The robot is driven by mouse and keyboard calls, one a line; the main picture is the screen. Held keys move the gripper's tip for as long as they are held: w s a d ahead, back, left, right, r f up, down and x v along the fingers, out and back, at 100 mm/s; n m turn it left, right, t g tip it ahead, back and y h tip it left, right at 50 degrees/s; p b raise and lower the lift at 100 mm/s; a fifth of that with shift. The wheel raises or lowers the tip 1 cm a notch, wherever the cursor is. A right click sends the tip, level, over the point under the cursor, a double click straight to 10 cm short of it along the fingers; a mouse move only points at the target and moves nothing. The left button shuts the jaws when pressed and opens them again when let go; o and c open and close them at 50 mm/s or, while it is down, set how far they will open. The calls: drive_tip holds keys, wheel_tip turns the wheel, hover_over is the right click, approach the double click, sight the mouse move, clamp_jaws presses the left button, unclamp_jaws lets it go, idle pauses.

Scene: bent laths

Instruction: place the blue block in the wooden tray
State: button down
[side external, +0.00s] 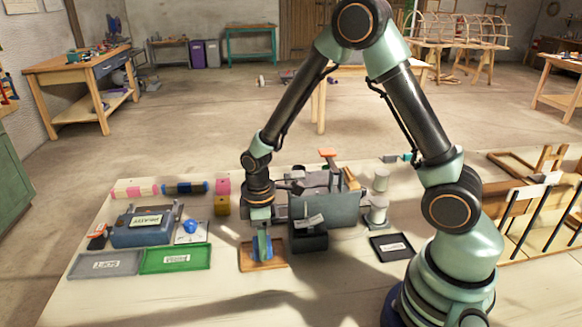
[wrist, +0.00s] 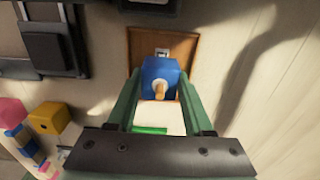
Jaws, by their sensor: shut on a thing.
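The blue block (side external: 262,248) is between the fingers of my gripper (side external: 262,238), directly over the wooden tray (side external: 277,264). In the wrist view my gripper (wrist: 158,85) has its two green fingers on either side of the blue block (wrist: 161,70). A small tan knob shows on the face of the block. The wooden tray (wrist: 190,47) shows behind the block there, with a small pale label. The block is very low over the tray floor; I cannot tell whether it touches. The fingers hide part of it in the side view.
A green tray (side external: 176,259) and a grey tray (side external: 104,264) lie to the left. A blue-grey bin (side external: 142,232) stands behind them. A black tray (side external: 392,248) lies further right.

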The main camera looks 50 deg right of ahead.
drive_tip(key=shift+f, duration=0.1)
drive_tip(key=shift+c, duration=1.5)
unclamp_jaws()
wheel_tip(320, 180, up, 12)
drive_tip(key=s+d+r+m+t, duration=0.3)
drive_tip(key=s+r+m+t, duration=0.2)
drive_tip(key=s+r+m, duration=0.3)
drive_tip(key=shift+s+r+m+t, duration=0.3)
drive_tip(key=shift+r+m, duration=0.2)
drive_tip(key=shift+r, duration=1.35)
drive_tip(key=shift+d, duration=0.1)
